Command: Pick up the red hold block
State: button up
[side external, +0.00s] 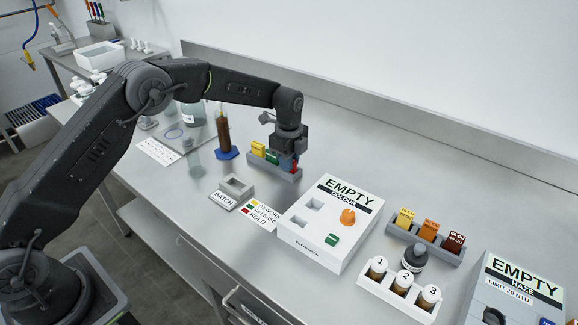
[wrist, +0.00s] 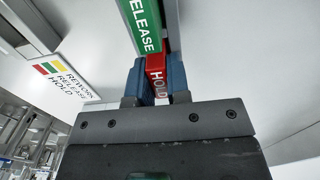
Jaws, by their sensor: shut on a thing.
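The red hold block (wrist: 156,75), with HOLD in white letters, sits between the two blue fingertips of my gripper (wrist: 155,85) in the wrist view. My gripper is shut on it. In the side view, my gripper (side external: 288,162) points down at the right end of a grey rack (side external: 287,176). The green release block (side external: 271,157) and the yellow block (side external: 258,148) stand in the rack to the left. The green block (wrist: 143,25) is right beside the red one in the wrist view. I cannot tell whether the red block is clear of the rack.
A grey BATCH holder (side external: 233,187) and a rework/release/hold label card (side external: 262,214) lie in front of the rack. A white EMPTY COLOUR box (side external: 325,225) stands to the right. A brown cylinder on a blue base (side external: 223,135) stands left of the rack.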

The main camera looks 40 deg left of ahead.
grip_shut()
notch_tip(320, 180, up, 10)
jog(key=shift+s+a+f, duration=0.1)
jog(key=shift+a+f, duration=0.05)
jog(key=shift+f, duration=0.05)
jog(key=s+a+f, duration=0.1)
jog(key=s+a, duration=0.2)
jog(key=s, duration=0.3)
jog(key=s+a+f, duration=0.1)
jog(key=s+a, duration=0.2)
jog(key=s, duration=0.3)
jog(key=shift+s+a+f, duration=0.3)
jog(key=shift+s+a, duration=0.05)
jog(key=shift+s, duration=0.05)
jog(key=shift+f, duration=0.15)
jog(key=shift+f, duration=3.1)
